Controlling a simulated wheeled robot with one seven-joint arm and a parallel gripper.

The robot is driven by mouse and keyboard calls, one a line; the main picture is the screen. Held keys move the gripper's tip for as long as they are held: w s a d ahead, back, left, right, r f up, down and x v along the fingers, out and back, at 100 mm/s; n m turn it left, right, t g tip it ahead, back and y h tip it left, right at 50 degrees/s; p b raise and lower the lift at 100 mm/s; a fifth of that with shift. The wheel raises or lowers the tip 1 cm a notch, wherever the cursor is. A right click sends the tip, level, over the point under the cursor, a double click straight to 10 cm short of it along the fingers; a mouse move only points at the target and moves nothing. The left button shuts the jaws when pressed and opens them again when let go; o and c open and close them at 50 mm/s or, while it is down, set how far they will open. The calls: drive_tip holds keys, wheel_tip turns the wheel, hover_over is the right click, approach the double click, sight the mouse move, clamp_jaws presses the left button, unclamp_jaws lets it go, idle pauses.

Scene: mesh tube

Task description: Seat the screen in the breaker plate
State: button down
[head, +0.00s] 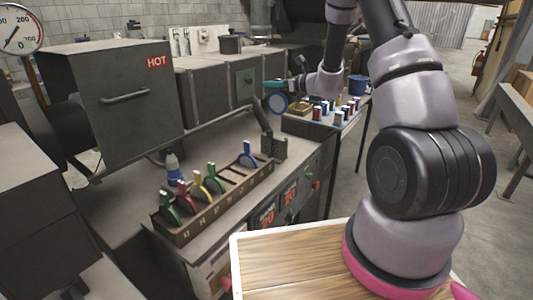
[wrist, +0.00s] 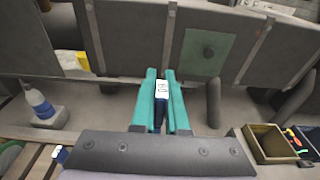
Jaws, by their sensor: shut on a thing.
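My gripper (head: 274,86) is at the far end of the bench, its teal fingers shut on a blue-handled screen (head: 277,104). The screen's round blue rim hangs below the fingers, clear of the bench. In the wrist view, my gripper (wrist: 161,76) pinches the dark blue handle (wrist: 159,113), which has a white number tag. The screen's round part is hidden there. A slotted rack (head: 205,212) holds several other screens with green, red, yellow, teal and blue handles. I cannot clearly make out the breaker plate; a dark upright fitting (head: 268,138) stands beyond the rack.
A blue-and-white bottle (head: 173,168) stands behind the rack. A large box marked HOT (head: 120,95) and a row of grey housings (head: 215,85) line the back. At right, a side table carries a yellowish tray (head: 299,108) and several small coloured containers (head: 338,115).

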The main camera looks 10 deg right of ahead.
drive_tip(key=shift+w+a, duration=0.2)
drive_tip(key=shift+w+a+f, duration=0.1)
drive_tip(key=shift+f, duration=0.1)
hover_over(273, 143)
drive_tip(key=w+a, duration=0.1)
drive_tip(key=w, duration=0.3)
wheel_tip(273, 143, down, 18)
drive_tip(key=shift+r, duration=0.25)
drive_tip(key=shift+w, duration=0.1)
drive_tip(key=shift+f, duration=0.2)
drive_tip(key=c, duration=1.2)
unclamp_jaws()
